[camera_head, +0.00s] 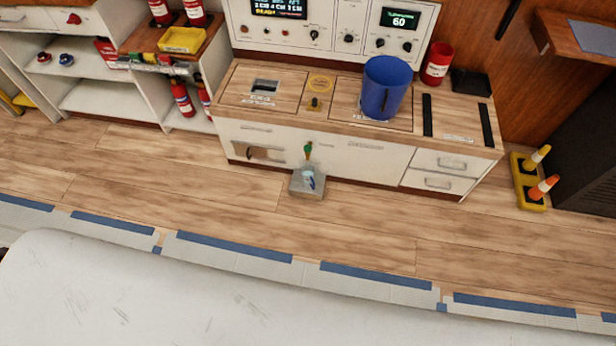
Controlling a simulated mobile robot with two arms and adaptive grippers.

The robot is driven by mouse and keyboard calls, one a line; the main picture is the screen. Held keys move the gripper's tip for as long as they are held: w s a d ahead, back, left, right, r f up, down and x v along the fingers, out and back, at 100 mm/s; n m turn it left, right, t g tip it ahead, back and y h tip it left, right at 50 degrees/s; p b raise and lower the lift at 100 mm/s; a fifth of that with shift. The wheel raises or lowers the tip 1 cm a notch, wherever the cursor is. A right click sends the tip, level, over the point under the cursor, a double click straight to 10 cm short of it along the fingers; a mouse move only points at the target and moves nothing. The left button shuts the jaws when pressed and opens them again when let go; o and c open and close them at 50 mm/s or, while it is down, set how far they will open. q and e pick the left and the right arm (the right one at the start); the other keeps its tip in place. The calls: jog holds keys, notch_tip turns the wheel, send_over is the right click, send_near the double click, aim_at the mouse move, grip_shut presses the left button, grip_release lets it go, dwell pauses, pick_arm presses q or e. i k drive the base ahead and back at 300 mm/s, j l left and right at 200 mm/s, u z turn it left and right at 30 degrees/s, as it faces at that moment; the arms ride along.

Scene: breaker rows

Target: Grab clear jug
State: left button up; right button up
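I cannot make out a jug that is clearly transparent. A blue, open-topped, jug-like container (385,88) stands upright on the right part of the wooden counter top (336,88). A small grey block or tray (307,184) is on the floor against the cabinet front, with a small pale blue and white item (309,178) on it. This item is too small to identify. A green-topped thing (308,151) shows just above it. Neither of my grippers is in view.
A red can (438,64) and a black box (471,82) stand right of the blue container. Shelves with red extinguishers (183,98) and a yellow tray (182,40) are at left. The wooden floor (380,220) before the counter is mostly clear.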

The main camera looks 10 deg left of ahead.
aim_at(307, 171)
jog(key=i+j+z, duration=0.1)
jog(key=j, duration=0.35)
jog(key=i+j+z, duration=0.1)
jog(key=i+j, duration=0.15)
jog(key=j, duration=0.2)
jog(key=i+j+z, duration=0.15)
jog(key=j, duration=0.3)
jog(key=i+j+z, duration=0.1)
jog(key=j, duration=0.4)
jog(key=i+j+z, duration=0.1)
jog(key=j, duration=0.35)
jog(key=i+j+z, duration=0.1)
jog(key=j, duration=0.4)
jog(key=i, duration=0.05)
